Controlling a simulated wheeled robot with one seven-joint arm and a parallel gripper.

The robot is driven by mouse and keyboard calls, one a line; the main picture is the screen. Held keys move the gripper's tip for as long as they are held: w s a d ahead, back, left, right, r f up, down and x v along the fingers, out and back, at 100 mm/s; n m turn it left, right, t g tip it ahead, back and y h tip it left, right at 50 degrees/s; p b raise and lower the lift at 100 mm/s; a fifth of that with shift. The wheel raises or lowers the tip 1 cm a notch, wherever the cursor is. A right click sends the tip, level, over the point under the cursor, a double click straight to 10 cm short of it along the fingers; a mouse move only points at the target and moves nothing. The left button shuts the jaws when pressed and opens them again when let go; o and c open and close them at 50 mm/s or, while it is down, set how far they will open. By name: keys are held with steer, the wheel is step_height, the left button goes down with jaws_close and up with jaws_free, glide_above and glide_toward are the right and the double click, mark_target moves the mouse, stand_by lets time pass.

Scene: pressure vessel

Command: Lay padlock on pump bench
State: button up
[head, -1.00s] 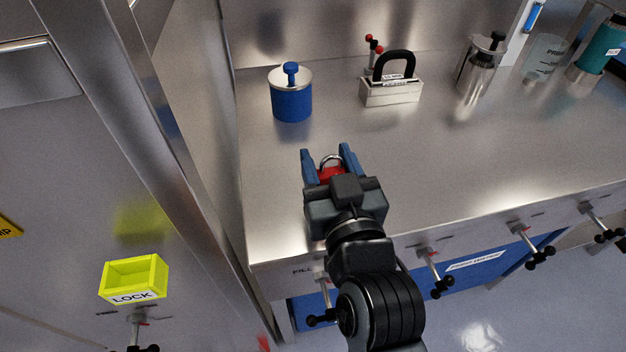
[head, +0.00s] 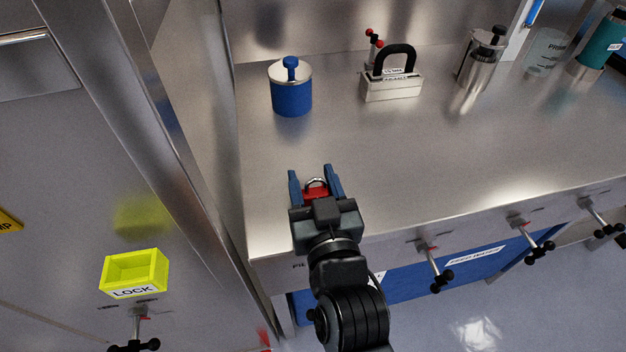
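The padlock (head: 316,191) has a red body and a silver shackle. It sits between the two blue fingers of my gripper (head: 315,186), with its shackle toward the fingertips. The fingers are spread about the width of the padlock, and the padlock moves along with them. My wrist hides its lower part. The gripper and padlock are over the front left part of the steel pump bench (head: 400,150). I cannot tell how high the padlock is above the bench top.
A blue pot with a metal lid (head: 291,92) and a steel block with a black handle (head: 391,82) stand at the back. Metal canisters (head: 480,62) stand right. A yellow LOCK box (head: 135,272) is at left, beyond a steel post (head: 140,120). The bench middle is clear.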

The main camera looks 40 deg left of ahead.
steer(key=o, duration=0.4)
steer(key=shift+r, duration=0.2)
steer(key=b+v, duration=0.1)
steer(key=v, duration=1.1)
steer(key=shift+b, duration=0.3)
steer(key=shift+f, duration=0.1)
